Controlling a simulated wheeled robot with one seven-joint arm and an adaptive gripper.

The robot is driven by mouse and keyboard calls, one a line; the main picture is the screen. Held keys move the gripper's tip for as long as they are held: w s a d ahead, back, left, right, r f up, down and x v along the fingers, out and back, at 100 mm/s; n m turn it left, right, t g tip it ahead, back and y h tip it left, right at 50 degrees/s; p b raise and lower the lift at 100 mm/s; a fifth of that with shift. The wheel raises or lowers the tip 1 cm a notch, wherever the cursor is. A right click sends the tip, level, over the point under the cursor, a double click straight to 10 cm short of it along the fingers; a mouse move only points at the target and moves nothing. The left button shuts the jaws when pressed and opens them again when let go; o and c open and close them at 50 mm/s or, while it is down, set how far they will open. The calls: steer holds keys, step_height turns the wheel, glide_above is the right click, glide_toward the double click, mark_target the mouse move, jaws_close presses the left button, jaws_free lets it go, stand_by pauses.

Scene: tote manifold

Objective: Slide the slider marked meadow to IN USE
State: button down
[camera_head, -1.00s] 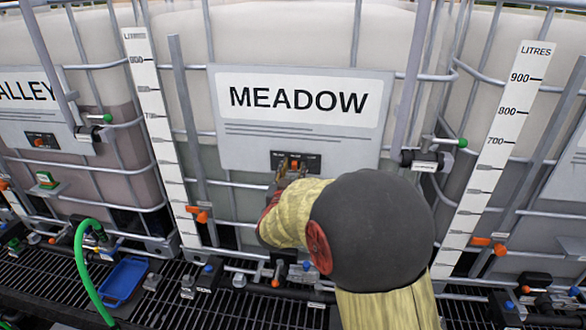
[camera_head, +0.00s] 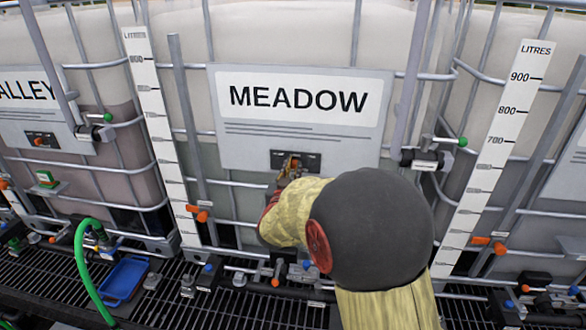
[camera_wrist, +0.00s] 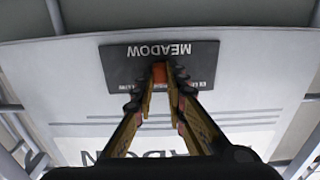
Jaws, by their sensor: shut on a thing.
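The meadow slider plate (camera_head: 312,164) is a small dark panel low on the white MEADOW sign. It fills the upper middle of the wrist view (camera_wrist: 122,68), with its MEADOW label upside down. The orange slider knob (camera_wrist: 159,72) stands near the middle of the plate's width. My gripper (camera_wrist: 161,88) has its fingertips together at the knob, one on each side, and is shut on it. In the head view my gripper (camera_head: 287,172) hides part of the plate and most of the knob.
The MEADOW sign (camera_head: 305,100) hangs on a caged tank between two litre scales. A green-knobbed valve (camera_head: 462,143) sticks out at right. A similar VALLEY sign (camera_head: 28,95) is at left. A blue tray (camera_head: 124,281) and green hose (camera_head: 80,265) lie below on the grating.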

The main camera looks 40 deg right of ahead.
stand_by(0.4)
steer(key=w+a, duration=0.1)
steer(key=w, duration=0.1)
steer(key=w+a+b, duration=0.1)
steer(key=w+a, duration=0.1)
steer(key=shift+w+a, duration=0.1)
steer(key=shift+a, duration=0.2)
steer(key=c, duration=1.8)
jaws_free()
steer(key=shift+w+a, duration=0.1)
steer(key=shift+c, duration=0.2)
steer(key=shift+o, duration=0.2)
